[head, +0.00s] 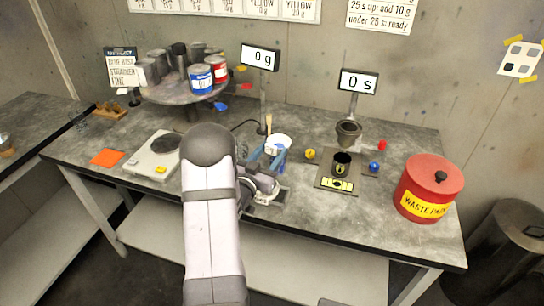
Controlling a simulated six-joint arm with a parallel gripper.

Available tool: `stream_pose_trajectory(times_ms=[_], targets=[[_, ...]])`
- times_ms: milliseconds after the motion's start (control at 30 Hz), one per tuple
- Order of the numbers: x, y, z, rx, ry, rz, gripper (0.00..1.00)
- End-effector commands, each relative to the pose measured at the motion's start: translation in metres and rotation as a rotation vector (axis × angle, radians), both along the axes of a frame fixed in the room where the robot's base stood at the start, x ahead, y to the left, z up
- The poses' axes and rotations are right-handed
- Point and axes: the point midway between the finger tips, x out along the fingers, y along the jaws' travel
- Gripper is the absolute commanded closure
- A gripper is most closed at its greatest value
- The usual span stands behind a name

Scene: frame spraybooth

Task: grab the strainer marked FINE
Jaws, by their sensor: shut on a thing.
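My gripper (272,153) is near the middle of the table, partly hidden behind my own arm. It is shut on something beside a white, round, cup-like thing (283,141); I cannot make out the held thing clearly. A wooden stick (268,124) stands up just behind it. I cannot read the word FINE on any strainer. A sign (122,68) at the back left reads blue base, strainer, fine.
A round stand (185,94) carries several cans at the back left. A red waste can (428,184) stands at right.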

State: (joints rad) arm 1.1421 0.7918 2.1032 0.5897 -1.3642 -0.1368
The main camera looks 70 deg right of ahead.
Motion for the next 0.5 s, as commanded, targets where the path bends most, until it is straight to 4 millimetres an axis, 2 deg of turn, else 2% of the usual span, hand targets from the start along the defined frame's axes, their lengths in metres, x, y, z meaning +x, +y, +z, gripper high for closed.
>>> stream_pose_trajectory(times_ms=[500], targets=[[0.0,0.0,0.063,-0.004,-0.002,-0.001,0.76]])
